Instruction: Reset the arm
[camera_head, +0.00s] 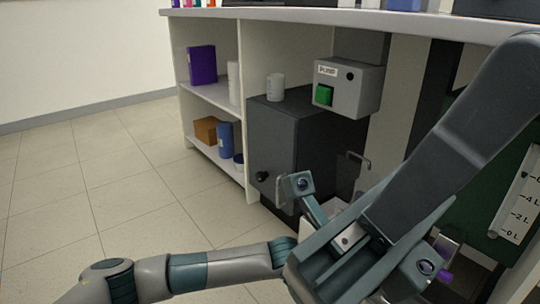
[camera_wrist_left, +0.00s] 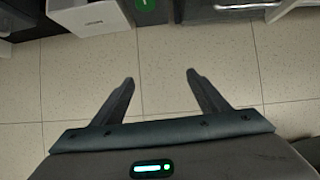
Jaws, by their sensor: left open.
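My left arm (camera_head: 225,263) comes in from the lower left, low over the floor, and reaches the middle of the head view. There it meets or overlaps other links of mine. In the left wrist view my left gripper (camera_wrist_left: 160,78) is open, its two fingers spread with only tiled floor between them. It holds nothing. A thick dark arm link of mine (camera_head: 455,140) slants down from the upper right across the cabinet front. The links crowd together at lower centre, and I cannot make out the right gripper's fingers there.
A grey box labelled PUMP (camera_head: 350,88) with a green button (camera_head: 324,94) hangs above a dark cabinet (camera_head: 300,140). A white beaker (camera_head: 275,87) stands on that cabinet. Open shelves (camera_head: 206,92) hold a purple binder (camera_head: 202,65). The tiled floor (camera_head: 80,170) at left is clear.

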